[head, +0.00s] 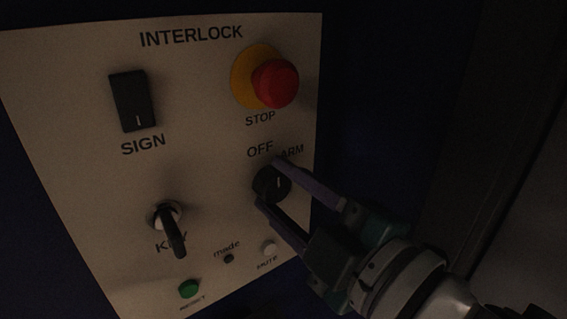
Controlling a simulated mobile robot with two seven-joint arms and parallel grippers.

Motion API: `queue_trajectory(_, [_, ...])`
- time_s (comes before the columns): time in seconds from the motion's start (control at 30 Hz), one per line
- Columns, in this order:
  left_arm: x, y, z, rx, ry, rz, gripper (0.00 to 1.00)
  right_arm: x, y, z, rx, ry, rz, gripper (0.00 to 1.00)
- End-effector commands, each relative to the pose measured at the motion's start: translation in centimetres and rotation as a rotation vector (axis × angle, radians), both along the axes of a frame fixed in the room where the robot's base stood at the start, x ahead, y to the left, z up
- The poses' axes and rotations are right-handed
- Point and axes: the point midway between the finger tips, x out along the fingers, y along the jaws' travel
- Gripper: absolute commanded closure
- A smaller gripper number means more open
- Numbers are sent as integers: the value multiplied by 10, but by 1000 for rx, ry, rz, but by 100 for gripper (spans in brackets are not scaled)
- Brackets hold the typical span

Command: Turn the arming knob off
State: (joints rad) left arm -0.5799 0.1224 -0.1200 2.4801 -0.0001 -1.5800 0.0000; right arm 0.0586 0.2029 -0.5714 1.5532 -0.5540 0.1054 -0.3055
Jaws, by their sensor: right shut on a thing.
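The black arming knob (271,184) sits at the lower right of the white INTERLOCK panel (60,90) in the head view. The word OFF is above it and ARM is to its upper right. A pale pointer line on the knob shows near its middle right; its exact heading is hard to tell. My right gripper (270,182) comes in from the lower right. Its two fingers lie on either side of the knob and are shut on it, partly covering it. My left gripper is not in view.
A red STOP button (275,84) on a yellow base is above the knob. A black SIGN rocker switch (133,101) is at the upper left. A key (173,232), a green button (189,288) and a pale MUTE button (268,248) are lower. Dark surroundings lie right of the panel.

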Motion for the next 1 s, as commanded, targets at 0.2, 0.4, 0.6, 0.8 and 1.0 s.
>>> queue_trajectory(0.2, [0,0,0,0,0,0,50,0,0,0,-4,-4,0,100])
queue_trajectory(0.4, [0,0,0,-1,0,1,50,0,0,1,-2,-3,0,45])
queue_trajectory(0.6, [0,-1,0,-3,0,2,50,0,0,0,-3,-2,0,24])
queue_trajectory(0.8, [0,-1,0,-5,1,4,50,0,0,0,-2,-2,0,24])
queue_trajectory(1.0, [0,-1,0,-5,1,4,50,-13,-9,-1,-3,1,0,24])
